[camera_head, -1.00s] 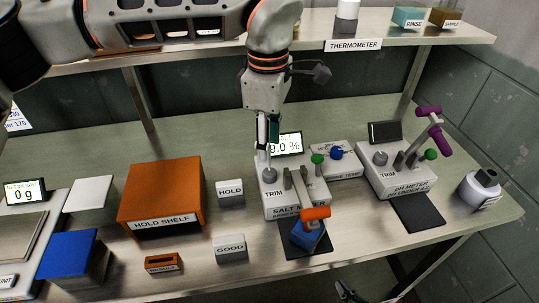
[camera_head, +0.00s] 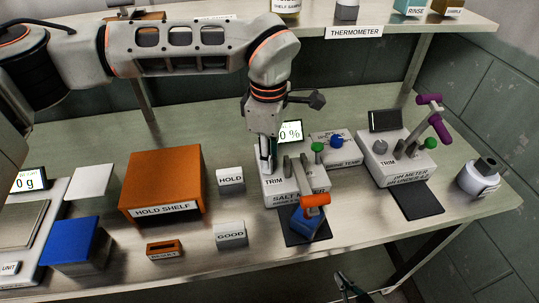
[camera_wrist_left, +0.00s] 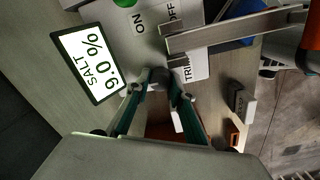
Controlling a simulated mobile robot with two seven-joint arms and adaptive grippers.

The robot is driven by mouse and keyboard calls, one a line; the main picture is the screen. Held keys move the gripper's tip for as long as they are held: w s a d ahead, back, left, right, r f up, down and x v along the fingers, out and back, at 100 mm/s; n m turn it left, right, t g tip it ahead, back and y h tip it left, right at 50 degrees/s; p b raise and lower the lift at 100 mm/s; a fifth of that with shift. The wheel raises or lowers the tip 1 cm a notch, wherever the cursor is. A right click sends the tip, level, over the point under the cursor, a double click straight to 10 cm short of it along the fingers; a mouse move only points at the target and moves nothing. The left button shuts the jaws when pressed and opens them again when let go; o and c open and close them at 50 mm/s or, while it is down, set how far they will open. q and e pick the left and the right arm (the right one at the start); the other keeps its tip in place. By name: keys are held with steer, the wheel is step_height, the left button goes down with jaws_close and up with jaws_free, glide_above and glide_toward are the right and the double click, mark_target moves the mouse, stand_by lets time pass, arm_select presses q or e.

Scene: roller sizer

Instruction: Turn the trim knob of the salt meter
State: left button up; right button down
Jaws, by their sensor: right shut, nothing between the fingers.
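The salt meter (camera_head: 290,190) is a white box with a TRIM label, silver posts and a lit display (camera_head: 291,131), which reads 9.0% in the left wrist view (camera_wrist_left: 90,62). My left gripper (camera_head: 267,168) is down over the meter's TRIM corner. In the left wrist view the dark grey trim knob (camera_wrist_left: 158,76) sits between its two fingertips (camera_wrist_left: 158,86), with very little gap on either side. I cannot tell whether they press on it. The gripper mostly hides the knob in the head view. My right gripper (camera_head: 348,289) is shut and empty at the bottom edge.
An orange-handled blue object (camera_head: 309,220) is in front of the salt meter on a dark mat. The pH meter (camera_head: 398,165) has its own trim knob, to the right. The upper shelf (camera_head: 220,50) is behind.

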arm_select(q)
steer(key=c, duration=0.3)
steer(key=shift+r+m+p, duration=0.2)
steer(key=shift+m+p, duration=0.3)
steer(key=shift+m, duration=0.4)
steer(key=shift+o, duration=0.2)
steer(key=m+p, duration=0.1)
steer(key=m, duration=0.2)
steer(key=shift+f+m, duration=0.15)
steer(key=shift+m, duration=0.15)
steer(key=o, duration=1.1)
step_height(320, 180, up, 12)
steer(key=shift+s+a, duration=0.15)
